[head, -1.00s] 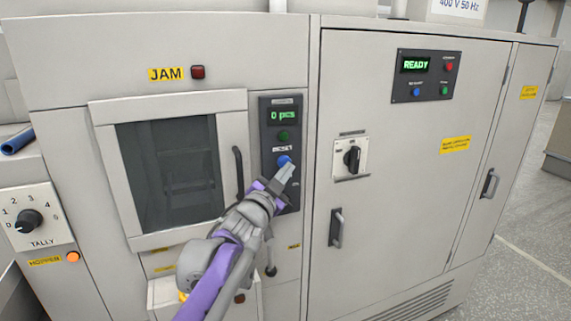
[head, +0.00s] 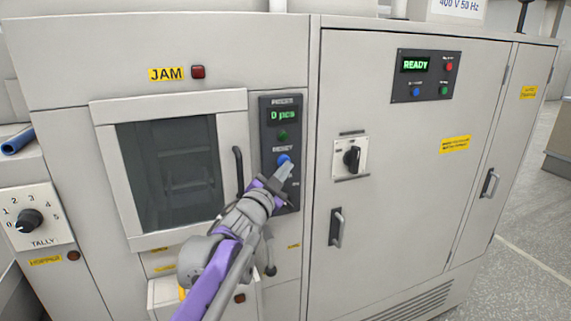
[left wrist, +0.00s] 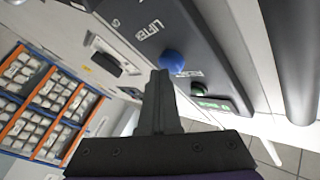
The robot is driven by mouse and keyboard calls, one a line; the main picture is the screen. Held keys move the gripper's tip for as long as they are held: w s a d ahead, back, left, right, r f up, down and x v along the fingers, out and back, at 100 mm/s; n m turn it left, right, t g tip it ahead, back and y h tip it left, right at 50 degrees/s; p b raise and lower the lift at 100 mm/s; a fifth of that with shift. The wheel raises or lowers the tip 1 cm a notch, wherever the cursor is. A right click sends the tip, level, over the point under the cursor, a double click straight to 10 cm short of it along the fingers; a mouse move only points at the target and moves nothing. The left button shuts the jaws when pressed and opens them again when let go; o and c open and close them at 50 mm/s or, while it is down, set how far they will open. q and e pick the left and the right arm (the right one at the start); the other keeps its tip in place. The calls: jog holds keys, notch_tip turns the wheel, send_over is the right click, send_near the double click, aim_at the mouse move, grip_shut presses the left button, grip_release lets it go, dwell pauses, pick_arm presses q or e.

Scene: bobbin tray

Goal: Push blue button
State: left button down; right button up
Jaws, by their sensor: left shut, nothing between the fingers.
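The blue button (head: 284,160) is on the dark narrow panel (head: 293,188) right of the window door, below a green button (head: 283,135) and a display reading "0 pcs". My left gripper (head: 286,170) is shut and empty, its tips just below the blue button in the head view. In the left wrist view the blue button (left wrist: 173,61) is a round dome close beside the shut fingertips (left wrist: 160,78). I cannot tell whether they touch. A second, smaller blue button (head: 416,92) is on the upper right READY panel. My right gripper is not in view.
A door handle (head: 238,172) stands out just left of the panel. A rotary switch (head: 352,158) and cabinet handle (head: 336,227) are to the right. A tally knob (head: 28,221) is at the left, above a dark hopper lamp (head: 73,255).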

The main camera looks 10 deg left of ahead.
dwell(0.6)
pick_arm(q)
jog(key=shift+s+d, duration=0.45)
jog(key=shift+s, duration=0.2)
jog(key=s+d, duration=0.1)
jog(key=s+d+p, duration=0.1)
jog(key=s+p, duration=0.1)
jog(key=s, duration=0.1)
jog(key=shift+s+d, duration=0.1)
jog(key=shift+d, duration=0.3)
dwell(0.4)
